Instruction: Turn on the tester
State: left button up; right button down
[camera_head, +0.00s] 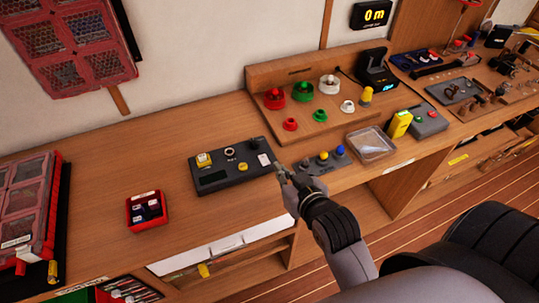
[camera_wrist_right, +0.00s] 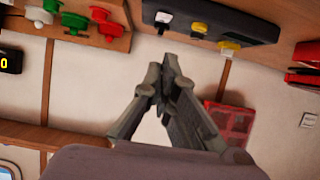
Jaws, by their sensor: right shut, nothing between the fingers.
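A dark grey box with knobs and switches (camera_head: 222,178), which looks like the tester, lies on the wooden bench. A yellow block-shaped control (camera_head: 204,159) is at its left, a round dial near its middle, a yellow knob (camera_head: 243,167) at the front and a white switch plate (camera_head: 264,159) at its right end. My right gripper (camera_head: 281,171) is shut and empty just beside the box's right end; contact cannot be told. In the right wrist view the box (camera_wrist_right: 250,22) appears upside down beyond the shut fingers (camera_wrist_right: 166,78). My left gripper is not in view.
A small panel with blue and yellow knobs (camera_head: 325,160) and a clear tray (camera_head: 371,144) lie right of my gripper. A red bin (camera_head: 147,211) sits at left. The bench between bin and box is clear.

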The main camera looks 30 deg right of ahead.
jog(key=shift+w+d+r+t, duration=0.1)
jog(key=shift+d+r+t, duration=0.1)
jog(key=shift+r, duration=0.35)
jog(key=shift+w+d+r+t, duration=0.1)
jog(key=shift+r+t, duration=0.1)
jog(key=shift+r, duration=0.3)
jog(key=shift+w, duration=0.1)
jog(key=p, duration=0.3)
send_over(264, 160)
jog(key=s, duration=0.2)
jog(key=f, duration=0.3)
jog(key=shift+d+f, duration=0.25)
jog(key=shift+d, duration=0.05)
jog(key=f, duration=0.3)
jog(key=shift+s, duration=0.25)
jog(key=shift+s+f, duration=0.15)
jog(key=shift+f, duration=0.45)
